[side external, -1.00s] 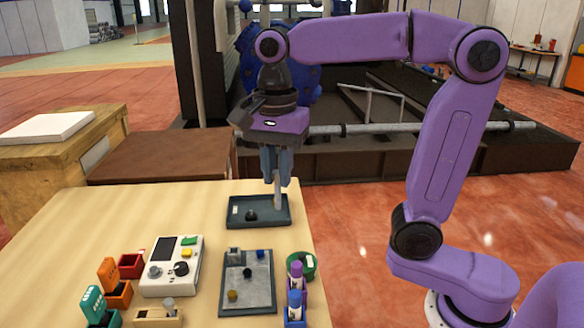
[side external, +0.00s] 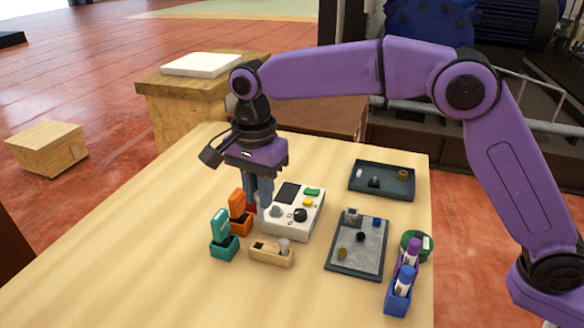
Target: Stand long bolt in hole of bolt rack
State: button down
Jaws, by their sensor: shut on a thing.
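The bolt rack (side external: 270,256) is a small light wooden block near the middle of the table. A grey bolt head (side external: 284,246) stands at its right end, and a dark hole (side external: 258,245) shows at its left end. My gripper (side external: 259,202) is shut on the long bolt (side external: 256,218), a thin grey piece partly hidden by the fingers. It hangs roughly upright above and just behind the left end of the rack. Whether its tip touches the rack or is in the hole, I cannot tell.
A white device (side external: 295,222) with knobs stands close at right. Orange (side external: 238,215) and teal (side external: 222,240) holders stand at left. A dark tray (side external: 382,181), a grey plate (side external: 358,257) and blue and purple holders (side external: 402,282) are farther right. The front left table is clear.

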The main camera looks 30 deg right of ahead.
jog(key=shift+a+f, duration=0.3)
jog(key=shift+f, duration=0.75)
jog(key=shift+a+f, duration=0.25)
jog(key=shift+f, duration=0.8)
jog(key=shift+f, duration=2)
jog(key=c, duration=1)
grip_release()
jog(key=shift+o, duration=0.2)
notch_tip(320, 180, up, 7)
